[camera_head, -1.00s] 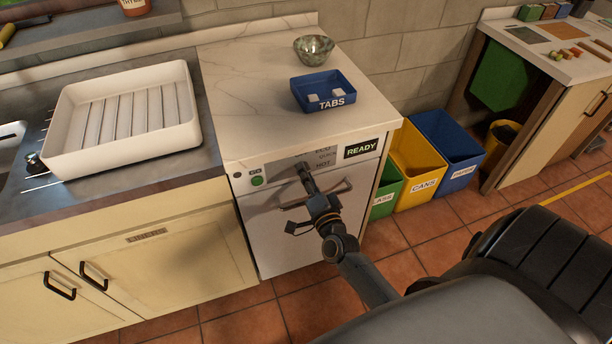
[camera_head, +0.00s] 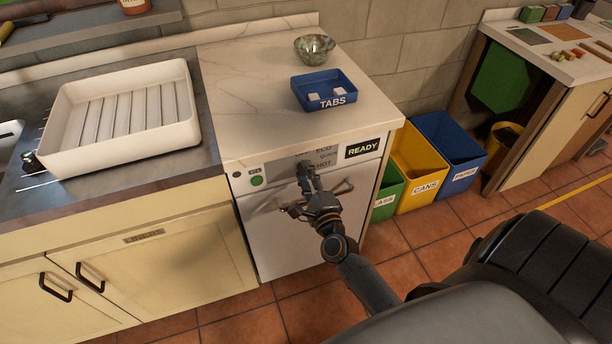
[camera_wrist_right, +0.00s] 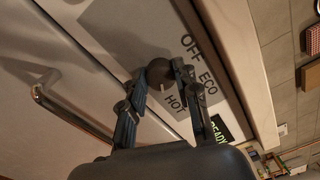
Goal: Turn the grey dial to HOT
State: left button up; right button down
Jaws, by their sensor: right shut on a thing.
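The grey dial (camera_wrist_right: 159,73) sits on the dishwasher's front panel, with the labels OFF, ECO and HOT (camera_wrist_right: 173,102) printed near it in the wrist view. A small pale mark on the dial appears to face the HOT side; the exact setting is hard to tell. My right gripper (camera_wrist_right: 160,83) has a finger on each side of the dial and is shut on it. In the head view the right gripper (camera_head: 304,186) reaches up to the panel and covers most of the dial. My left gripper is not in view.
On top are a blue TABS tray (camera_head: 325,102) and a bowl (camera_head: 314,48). Coloured bins (camera_head: 419,187) stand to the right.

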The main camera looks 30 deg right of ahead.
jog(key=shift+m, duration=0.3)
jog(key=c, duration=1)
grip_release()
jog(key=shift+s, duration=0.1)
jog(key=v, duration=1.2)
jog(key=shift+f, duration=0.1)
